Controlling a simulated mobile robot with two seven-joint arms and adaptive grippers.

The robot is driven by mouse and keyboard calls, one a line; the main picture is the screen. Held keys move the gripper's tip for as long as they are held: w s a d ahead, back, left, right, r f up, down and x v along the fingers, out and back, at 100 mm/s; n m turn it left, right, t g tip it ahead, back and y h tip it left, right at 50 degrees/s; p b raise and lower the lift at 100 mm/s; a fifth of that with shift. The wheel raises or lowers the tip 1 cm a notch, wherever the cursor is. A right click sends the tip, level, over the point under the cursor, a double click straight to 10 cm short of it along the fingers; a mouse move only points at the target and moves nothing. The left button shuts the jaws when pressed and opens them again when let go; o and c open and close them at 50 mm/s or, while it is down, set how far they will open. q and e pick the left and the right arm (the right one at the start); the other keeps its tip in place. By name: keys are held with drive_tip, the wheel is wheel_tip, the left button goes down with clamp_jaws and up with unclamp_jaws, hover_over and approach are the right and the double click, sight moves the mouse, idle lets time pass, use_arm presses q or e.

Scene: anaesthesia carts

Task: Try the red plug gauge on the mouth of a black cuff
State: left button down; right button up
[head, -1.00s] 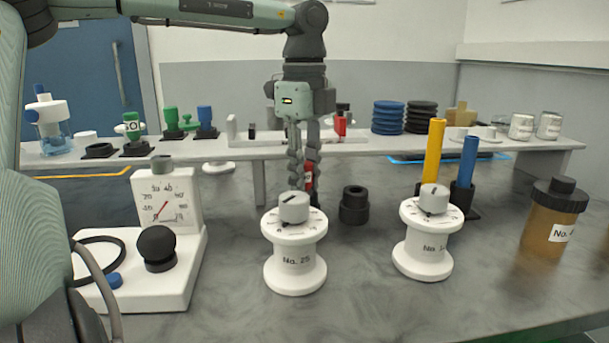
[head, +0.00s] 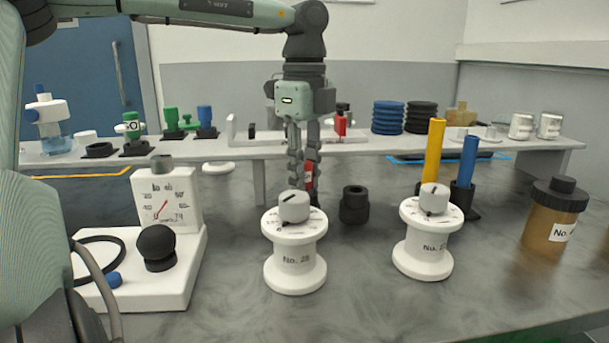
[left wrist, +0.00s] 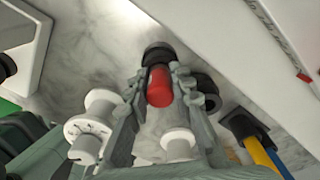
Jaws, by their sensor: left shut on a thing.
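My left gripper (head: 304,183) points down behind the front middle white spool and is shut on the red plug gauge (head: 309,175). In the left wrist view the red plug gauge (left wrist: 159,86) sits between the fingers (left wrist: 158,92). A black round cuff-like piece (left wrist: 158,53) shows at its far end; I cannot tell whether the gauge is inside it, touching it or just above it. In the head view the spool hides most of that spot. Another black cuff (head: 354,205) stands to the right, also visible in the left wrist view (left wrist: 206,92). My right gripper is out of view.
White spools with knobs (head: 295,262) (head: 428,250) stand in front. A white gauge base (head: 185,265) is at left, and yellow (head: 433,155) and blue (head: 467,160) rods at right. A raised white shelf (head: 370,150) runs behind.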

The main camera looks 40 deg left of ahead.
use_arm(q)
drive_tip(key=shift+f, duration=0.1)
idle(0.4)
drive_tip(key=shift+r+p, duration=2.35)
drive_tip(key=shift+r, duration=1.2)
